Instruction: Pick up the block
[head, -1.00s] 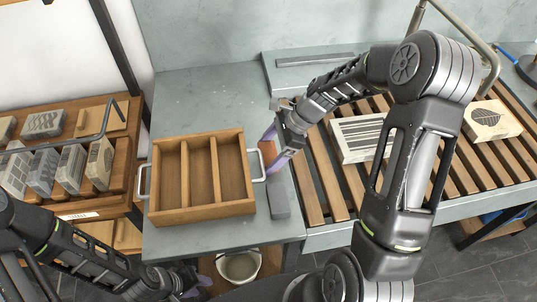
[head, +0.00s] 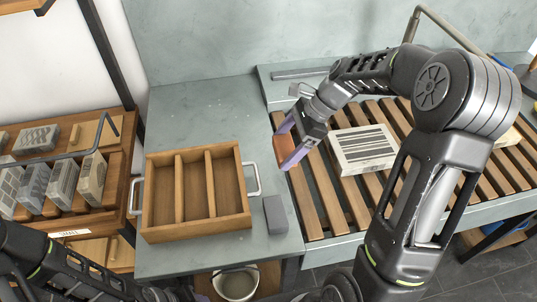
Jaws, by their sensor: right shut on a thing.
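My right gripper (head: 285,147) comes in from the right and hangs over the left end of the wooden slats. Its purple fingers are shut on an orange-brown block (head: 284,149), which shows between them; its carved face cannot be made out. A pale block with dark stripes (head: 363,150) lies on the slats to the right of the gripper. Another pale block (head: 508,137) farther right is mostly hidden behind my right arm. My left arm runs along the lower left edge. Its gripper is almost wholly cut off at the bottom, so its jaws cannot be read.
A wooden tray (head: 245,210) with three long, empty compartments and metal handles stands on the grey table (head: 200,115). A small grey bar (head: 275,215) lies right of it. Several carved blocks stand on a rack (head: 118,170) at left. A white bucket (head: 237,284) is below.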

